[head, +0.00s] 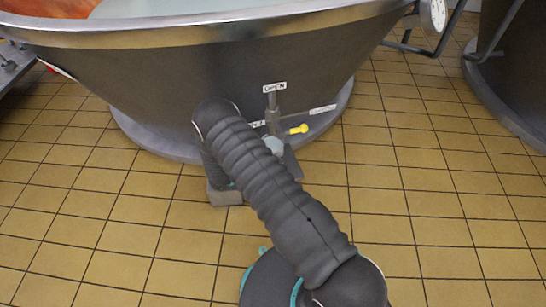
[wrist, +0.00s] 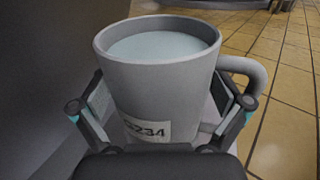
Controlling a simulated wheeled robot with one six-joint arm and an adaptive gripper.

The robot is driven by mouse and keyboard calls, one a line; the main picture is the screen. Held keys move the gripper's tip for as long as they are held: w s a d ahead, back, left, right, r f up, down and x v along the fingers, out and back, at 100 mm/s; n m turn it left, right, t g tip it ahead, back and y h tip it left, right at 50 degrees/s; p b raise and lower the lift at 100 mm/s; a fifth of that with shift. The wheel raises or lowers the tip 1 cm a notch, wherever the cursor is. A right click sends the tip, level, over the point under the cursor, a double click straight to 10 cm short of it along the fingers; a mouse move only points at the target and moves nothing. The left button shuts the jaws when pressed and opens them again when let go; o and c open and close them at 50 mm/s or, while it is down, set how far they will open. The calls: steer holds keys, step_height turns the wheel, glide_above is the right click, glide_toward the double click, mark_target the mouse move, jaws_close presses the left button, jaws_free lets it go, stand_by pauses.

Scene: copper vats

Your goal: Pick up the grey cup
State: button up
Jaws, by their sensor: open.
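The grey cup (wrist: 155,92) stands upright in the middle of the wrist view. It has a pale liquid inside, a white label with dark digits on its front and a handle (wrist: 248,72) on the right. My gripper (wrist: 160,112) is open, with one finger on each side of the cup body. The right finger is close to the handle. I cannot tell whether the fingers touch the cup. In the head view my arm covers much of the area in front of the vat, and I cannot clearly make out the cup or the fingers there.
A large metal vat (head: 150,75) on a round base fills the top of the head view. A valve with a yellow knob (head: 298,129) and an OPEN sign (head: 274,87) is at its foot. Another vat (head: 515,80) stands at right. The tiled floor (head: 420,190) is clear.

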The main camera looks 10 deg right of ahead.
steer(key=c, duration=1.6)
steer(key=shift+r, duration=0.1)
